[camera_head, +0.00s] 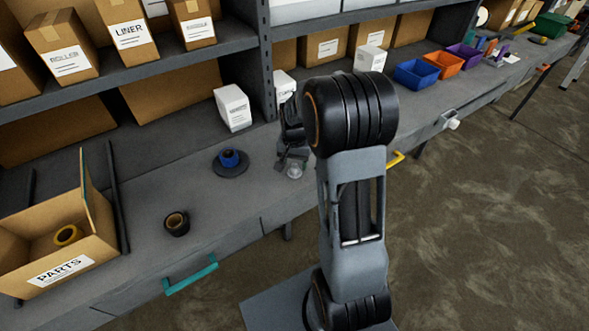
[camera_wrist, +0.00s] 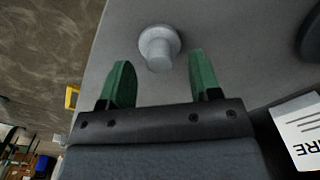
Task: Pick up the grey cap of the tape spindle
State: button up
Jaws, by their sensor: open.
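The grey cap (camera_wrist: 159,45) rests on the grey bench top, a round flange with a narrower knob on it. In the wrist view my gripper (camera_wrist: 157,75) is open, with its two green fingers spread. The cap lies just beyond the fingertips, roughly midway between them, and nothing is held. In the head view the cap (camera_head: 295,171) shows as a small pale piece under my gripper (camera_head: 291,160), partly hidden by it. The tape spindle (camera_head: 230,161) stands to the left on a dark round base with a blue roll on it.
A dark tape roll (camera_head: 177,223) and an open PARTS box (camera_head: 75,266) with a yellow roll (camera_head: 67,235) are further left. A white carton (camera_head: 233,108) stands behind the spindle. Coloured bins (camera_head: 416,74) are to the right. The bench's front edge is close to the cap.

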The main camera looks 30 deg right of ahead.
jog(key=shift+f, duration=1.2)
jog(key=c, duration=1)
jog(key=shift+r, duration=0.1)
